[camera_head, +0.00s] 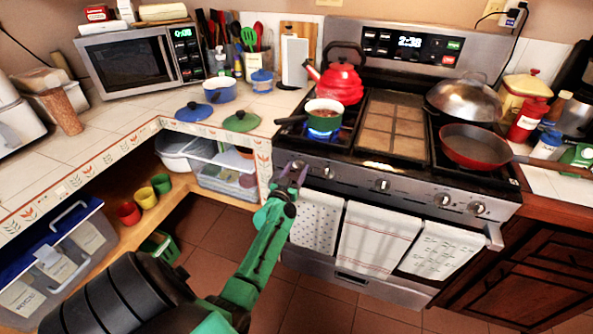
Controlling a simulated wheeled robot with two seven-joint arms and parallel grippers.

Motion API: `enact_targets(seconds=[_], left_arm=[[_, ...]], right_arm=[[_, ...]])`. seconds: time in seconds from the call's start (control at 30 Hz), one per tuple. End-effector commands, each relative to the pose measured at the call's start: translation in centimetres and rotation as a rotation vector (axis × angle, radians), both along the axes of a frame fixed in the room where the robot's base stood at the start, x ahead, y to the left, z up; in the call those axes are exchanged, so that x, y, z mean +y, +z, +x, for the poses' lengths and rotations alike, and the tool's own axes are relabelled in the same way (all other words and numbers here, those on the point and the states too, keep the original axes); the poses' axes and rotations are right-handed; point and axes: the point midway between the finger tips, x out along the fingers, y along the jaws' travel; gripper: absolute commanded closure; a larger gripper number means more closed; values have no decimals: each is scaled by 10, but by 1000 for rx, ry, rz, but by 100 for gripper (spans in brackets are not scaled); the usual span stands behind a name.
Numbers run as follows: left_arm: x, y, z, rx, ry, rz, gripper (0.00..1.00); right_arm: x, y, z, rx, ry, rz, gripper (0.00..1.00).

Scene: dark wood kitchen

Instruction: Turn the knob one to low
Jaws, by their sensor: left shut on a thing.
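The stove (355,192) has a row of knobs along its front panel. My left gripper (292,170) is at the left end of this panel, shut on the leftmost knob, which the fingers mostly hide. The knob's exact turn angle cannot be read. A second knob (327,172) sits just right of the gripper, and a middle knob (382,185) is farther along. A blue flame (318,133) burns on the front left burner, under a small green pot (325,113). My right gripper is not in view.
A red kettle (340,83) stands behind the pot. A red pan (470,147) and a domed lid (463,100) are on the right burners. Towels (375,240) hang on the oven handle below the knobs. Two pot lids lie on the left counter (150,140).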

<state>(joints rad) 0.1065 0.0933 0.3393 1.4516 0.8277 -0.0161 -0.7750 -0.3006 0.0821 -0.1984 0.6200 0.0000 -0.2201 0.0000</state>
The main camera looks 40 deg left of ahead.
Motion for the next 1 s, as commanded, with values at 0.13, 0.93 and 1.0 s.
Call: enact_targets(seconds=[0.13, 0.93, 1.0], left_arm=[[0, -1, 0, -3, 0, -13, 99], [2, -2, -1, -190, -2, -554, 99], [2, -3, -1, -212, -2, -617, 99]], right_arm=[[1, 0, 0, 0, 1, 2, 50], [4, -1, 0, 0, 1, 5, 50], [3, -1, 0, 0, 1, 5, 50]])
